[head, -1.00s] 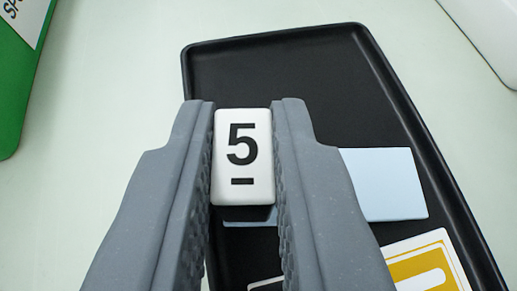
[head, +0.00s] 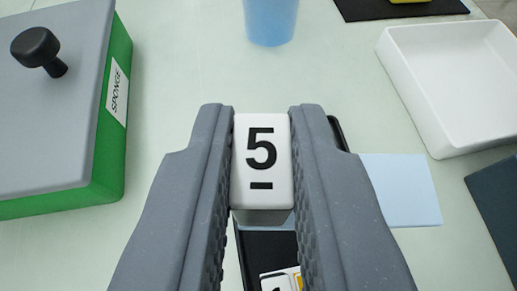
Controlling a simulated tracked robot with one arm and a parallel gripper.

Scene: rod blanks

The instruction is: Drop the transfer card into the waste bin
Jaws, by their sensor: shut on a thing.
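My gripper (head: 261,112) is shut on a white block (head: 261,195) marked with a black, underlined 5. A flat light blue card (head: 405,190), which I take for the transfer card, shows to the right of the right finger, and a sliver of blue shows under the block. The card appears to be carried with the block, above the black tray (head: 260,258); how they join is hidden by the fingers. No container in view is marked as a waste bin. A translucent blue cup-like container (head: 270,22) stands at the top, cut off by the picture edge.
A green box (head: 112,130) labelled SPONGE, with a grey knobbed lid, fills the left. A white open tray (head: 395,58) is at upper right, a dark slab (head: 497,205) at the right edge. A yellow-and-white piece (head: 283,280) lies in the black tray. The pale table between is clear.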

